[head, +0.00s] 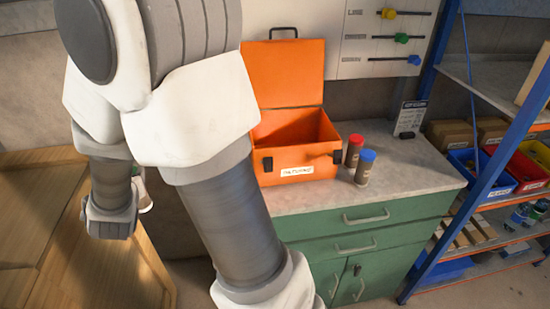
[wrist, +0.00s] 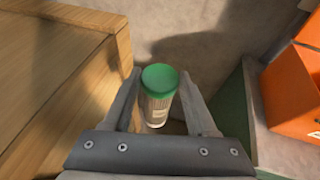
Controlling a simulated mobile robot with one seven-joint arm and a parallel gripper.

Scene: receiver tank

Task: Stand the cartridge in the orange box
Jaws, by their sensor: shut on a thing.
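The cartridge (wrist: 157,106) is a pale cylinder with a green cap and a label, seen from above in the wrist view. My gripper (wrist: 160,80) is shut on it, with one finger on each side. The orange box (head: 322,166) stands on the counter in the head view with its lid raised and its front labelled. Its side also shows at the right of the wrist view (wrist: 292,97). My gripper is left of the box, beyond the counter's left end. In the head view my arm hides most of the gripper and cartridge.
A red-capped cartridge (head: 354,150) and a blue-capped cartridge (head: 365,167) stand right of the box on the counter (head: 420,180). Green drawers (head: 365,237) are below. A wooden surface (head: 75,255) lies at left. A blue-framed shelf (head: 484,175) stands at right.

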